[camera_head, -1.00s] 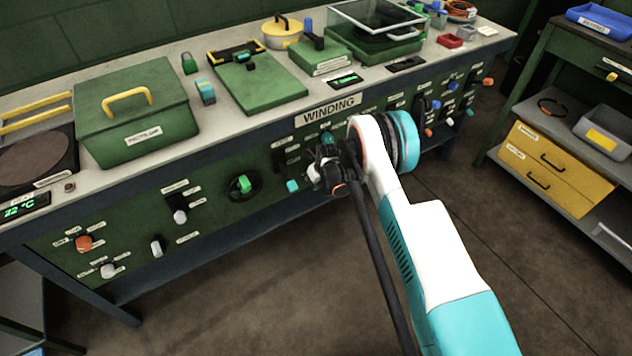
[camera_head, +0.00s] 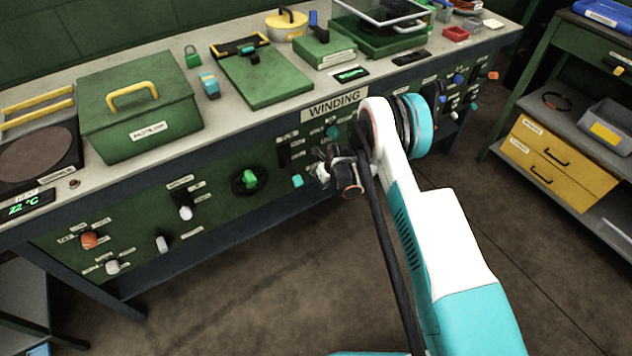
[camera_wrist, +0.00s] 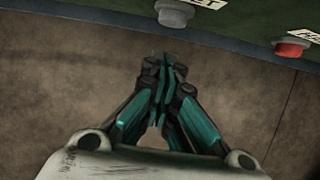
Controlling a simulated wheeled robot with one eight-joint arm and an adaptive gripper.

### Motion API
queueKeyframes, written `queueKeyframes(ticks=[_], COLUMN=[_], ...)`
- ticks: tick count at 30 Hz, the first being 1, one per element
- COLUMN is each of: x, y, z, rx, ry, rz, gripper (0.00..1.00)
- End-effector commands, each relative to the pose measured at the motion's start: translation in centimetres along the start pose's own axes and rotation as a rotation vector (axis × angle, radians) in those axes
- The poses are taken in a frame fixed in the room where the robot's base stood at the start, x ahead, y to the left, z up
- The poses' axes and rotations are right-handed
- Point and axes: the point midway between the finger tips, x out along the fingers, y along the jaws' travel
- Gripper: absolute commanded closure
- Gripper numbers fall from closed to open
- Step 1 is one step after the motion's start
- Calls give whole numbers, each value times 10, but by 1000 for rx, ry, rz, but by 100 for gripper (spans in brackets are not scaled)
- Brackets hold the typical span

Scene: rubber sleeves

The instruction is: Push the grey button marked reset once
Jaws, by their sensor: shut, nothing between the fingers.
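In the wrist view a round grey button (camera_wrist: 173,13) sits at the top edge on the dark green panel, partly cut off. A white label (camera_wrist: 208,3) beside it ends in letters that look like "ET". My gripper (camera_wrist: 165,62) is shut and empty, its tips below the grey button in the picture and apparently apart from it. In the head view my gripper (camera_head: 338,175) is in front of the bench's panel, below the "WINDING" sign (camera_head: 334,104). There I cannot pick out the grey button with certainty.
A red button (camera_wrist: 290,48) is on the same panel to the right of the grey one. To the left are a green knob (camera_head: 249,179), an orange knob (camera_head: 89,240) and several pale switches. Open floor (camera_head: 240,290) lies in front of the bench.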

Motion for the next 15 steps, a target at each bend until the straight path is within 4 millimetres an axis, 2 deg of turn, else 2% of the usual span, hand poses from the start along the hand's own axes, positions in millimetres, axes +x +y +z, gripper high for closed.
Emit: queueKeyframes(ticks=[15], x=[-85], y=[-2], z=[-3], rx=[0], ry=[3], rz=[1], gripper=[100])
